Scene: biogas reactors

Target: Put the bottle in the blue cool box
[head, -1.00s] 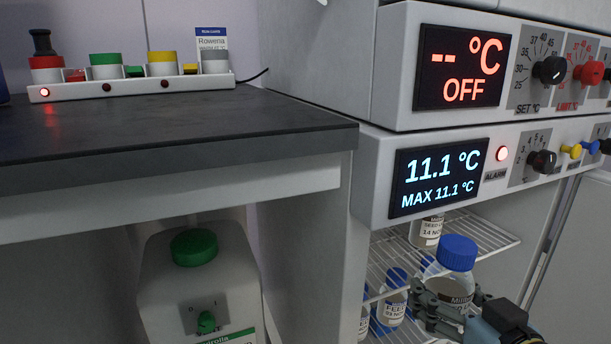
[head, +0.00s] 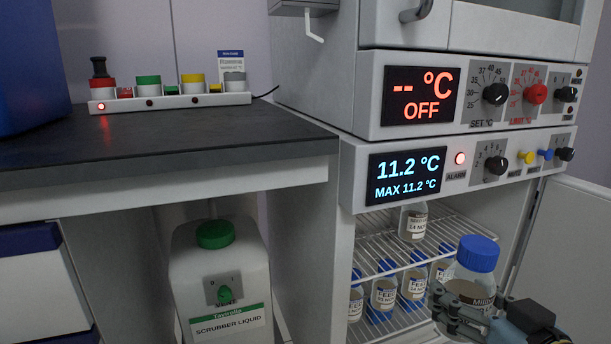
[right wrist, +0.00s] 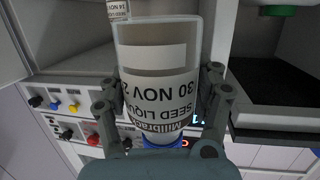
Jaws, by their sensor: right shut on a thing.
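The bottle (head: 473,270), clear with a blue cap and a white label, is in my right gripper (head: 462,308) at the lower right of the head view. It is upright in front of the open fridge. In the right wrist view the bottle (right wrist: 160,75) appears upside down, with the gripper's fingers (right wrist: 160,105) closed on both sides of it. A large blue box (head: 28,75), probably the blue cool box, stands on the dark bench top at the left edge, cut off by the frame. Its opening is not visible. My left gripper is out of view.
The fridge's wire shelves (head: 455,232) hold several labelled bottles; its door (head: 575,250) is open at the right. The dark bench top (head: 200,130) carries a rack of coloured caps (head: 170,100) at the back. A white scrubber liquid canister (head: 222,275) stands below.

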